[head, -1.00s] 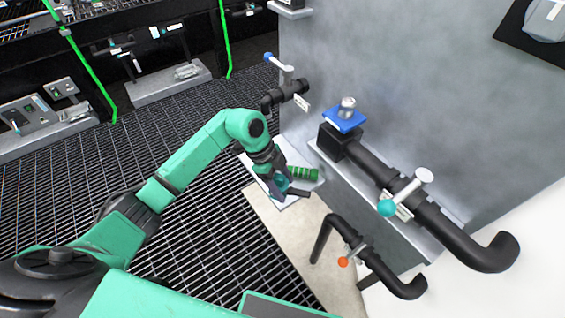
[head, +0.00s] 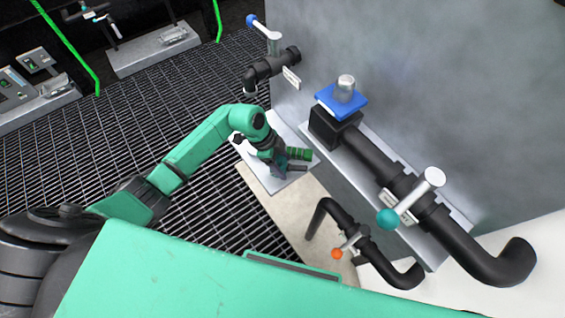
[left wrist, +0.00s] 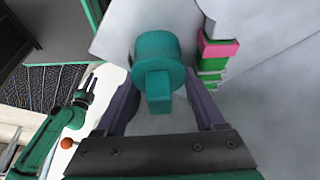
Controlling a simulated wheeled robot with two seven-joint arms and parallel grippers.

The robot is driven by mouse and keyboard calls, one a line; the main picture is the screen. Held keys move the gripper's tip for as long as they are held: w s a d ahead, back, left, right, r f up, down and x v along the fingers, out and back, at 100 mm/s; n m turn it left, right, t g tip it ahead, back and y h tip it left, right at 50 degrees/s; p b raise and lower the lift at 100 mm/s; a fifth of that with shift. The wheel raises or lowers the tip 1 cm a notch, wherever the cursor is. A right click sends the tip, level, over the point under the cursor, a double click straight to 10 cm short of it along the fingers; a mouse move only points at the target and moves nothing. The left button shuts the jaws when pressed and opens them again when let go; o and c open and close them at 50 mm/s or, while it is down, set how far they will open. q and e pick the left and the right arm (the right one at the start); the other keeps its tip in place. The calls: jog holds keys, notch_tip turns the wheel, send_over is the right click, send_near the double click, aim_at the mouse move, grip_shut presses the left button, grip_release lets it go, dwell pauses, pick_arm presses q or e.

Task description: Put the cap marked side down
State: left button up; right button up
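The teal cap (left wrist: 157,55) is a short round body with a block-shaped tab on the face toward the camera in the left wrist view. It lies between the fingers of my left gripper (left wrist: 160,85), close to both. I cannot tell whether they press on it. No mark shows on its visible face.
Black pipes with a teal-knobbed valve (head: 388,218), an orange-knobbed valve (head: 338,254) and a blue flange (head: 342,101) stand close on the right.

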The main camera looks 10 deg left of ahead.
pick_arm(q)
jog(key=shift+r, duration=0.15)
jog(key=p+v, duration=0.1)
jog(key=v, duration=1)
jog(key=shift+a+r, duration=0.25)
jog(key=shift+r, duration=0.1)
